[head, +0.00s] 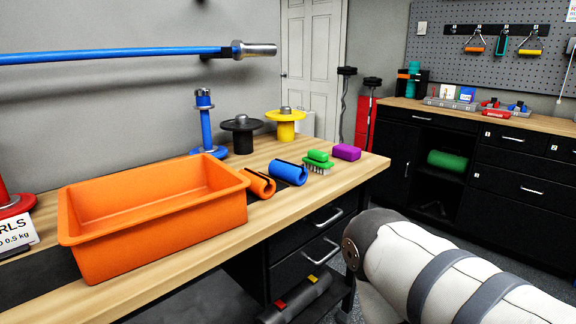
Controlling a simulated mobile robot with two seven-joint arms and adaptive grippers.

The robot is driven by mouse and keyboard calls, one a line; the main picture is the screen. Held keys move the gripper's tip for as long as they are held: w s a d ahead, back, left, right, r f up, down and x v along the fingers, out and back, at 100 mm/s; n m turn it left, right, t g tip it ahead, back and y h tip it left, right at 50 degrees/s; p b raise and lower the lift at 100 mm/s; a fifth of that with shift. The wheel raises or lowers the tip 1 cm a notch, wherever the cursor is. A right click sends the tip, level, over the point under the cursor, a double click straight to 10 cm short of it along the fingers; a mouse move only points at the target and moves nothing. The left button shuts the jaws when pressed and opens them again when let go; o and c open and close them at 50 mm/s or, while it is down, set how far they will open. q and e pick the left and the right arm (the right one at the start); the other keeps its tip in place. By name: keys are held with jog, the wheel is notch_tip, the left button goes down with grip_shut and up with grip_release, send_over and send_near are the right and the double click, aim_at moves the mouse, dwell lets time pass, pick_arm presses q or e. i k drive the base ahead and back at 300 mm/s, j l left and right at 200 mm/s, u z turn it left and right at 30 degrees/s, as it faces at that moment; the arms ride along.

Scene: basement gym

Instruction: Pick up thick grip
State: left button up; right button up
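Two short split foam cylinders that look like thick grips lie on the wooden bench (333,164). One is orange (259,184) and lies close to the right end of the orange bin (150,236). The other is blue (288,172) and lies just right of the orange one. Dark slits show along both. I cannot tell from the picture which one the task means. One of my arms comes in at the lower right, in front of the bench, but its gripper is not in view. My other gripper is not in view either.
A green brush (318,160) and a purple block (346,152) lie right of the blue grip. Behind stand a blue post (206,128), a black spool-like stand (241,132) and a yellow one (286,126). A blue bar (120,56) hangs above. The bench's right end is clear.

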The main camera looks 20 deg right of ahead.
aim_at(296, 175)
jog(key=i+l+u, duration=0.1)
jog(key=l+u, duration=0.2)
jog(key=l, duration=0.7)
jog(key=l+u, duration=0.35)
jog(key=l, duration=0.6)
jog(key=k+l+u, duration=0.1)
jog(key=l+u, duration=0.2)
jog(key=l, duration=0.7)
